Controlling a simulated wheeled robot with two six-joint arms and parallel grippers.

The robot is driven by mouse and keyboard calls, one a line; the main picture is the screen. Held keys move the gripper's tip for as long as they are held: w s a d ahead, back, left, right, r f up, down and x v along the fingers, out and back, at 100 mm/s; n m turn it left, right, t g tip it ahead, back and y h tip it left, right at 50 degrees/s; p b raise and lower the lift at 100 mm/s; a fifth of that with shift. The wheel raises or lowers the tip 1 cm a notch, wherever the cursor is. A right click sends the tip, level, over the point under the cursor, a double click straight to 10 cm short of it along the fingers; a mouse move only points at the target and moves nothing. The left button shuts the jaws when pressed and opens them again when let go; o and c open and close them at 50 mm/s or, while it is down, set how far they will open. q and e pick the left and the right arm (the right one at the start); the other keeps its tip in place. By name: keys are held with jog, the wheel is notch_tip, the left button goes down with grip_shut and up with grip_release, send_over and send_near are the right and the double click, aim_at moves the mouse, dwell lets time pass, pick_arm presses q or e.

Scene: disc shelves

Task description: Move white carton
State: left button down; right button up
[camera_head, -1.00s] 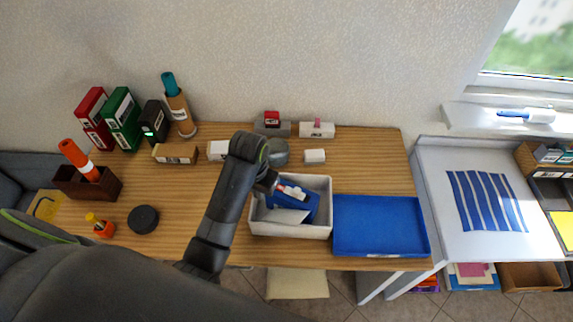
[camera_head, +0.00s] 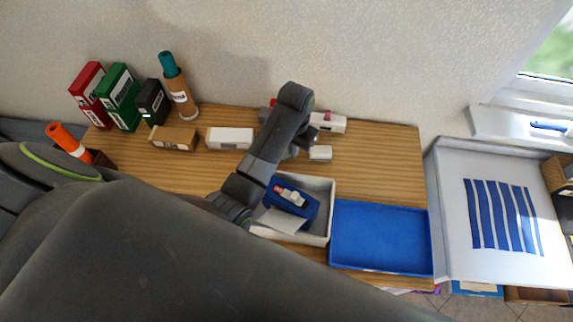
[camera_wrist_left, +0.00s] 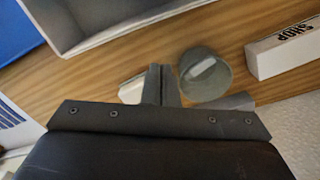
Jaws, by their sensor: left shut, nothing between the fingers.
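A long white box (camera_head: 230,138) lies on the wooden table left of my left arm; in the wrist view a white box marked SHOP (camera_wrist_left: 285,50) lies at the right. A small white carton (camera_head: 320,154) sits just right of my left gripper (camera_head: 308,140). In the wrist view the carton (camera_wrist_left: 132,88) is partly hidden behind the shut fingers (camera_wrist_left: 160,82). I cannot tell if they touch. Another white box with a pink top piece (camera_head: 329,122) stands near the wall. My left gripper is shut and empty. My right gripper is out of view.
A white bin (camera_head: 322,205) holds a blue item (camera_head: 293,205) and papers. A blue tray (camera_head: 381,237) is beside it. A round grey pot (camera_wrist_left: 205,75) stands near the fingers. Red and green binders (camera_head: 123,97) and a cardboard tube (camera_head: 181,98) stand at left.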

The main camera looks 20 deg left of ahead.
pick_arm(q)
notch_tip(320, 180, down, 5)
jog(key=shift+w+p, duration=0.1)
jog(key=shift+p, duration=0.2)
jog(key=s+p, duration=0.2)
jog(key=shift+s+a, duration=0.3)
jog(key=shift+s+a+p, duration=0.1)
jog(key=shift+s+p, duration=0.25)
jog(key=shift+s, duration=0.25)
jog(key=shift+f, duration=0.15)
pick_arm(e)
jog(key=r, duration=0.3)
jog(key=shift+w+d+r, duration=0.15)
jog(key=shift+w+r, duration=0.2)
pick_arm(q)
jog(key=shift+s, duration=0.1)
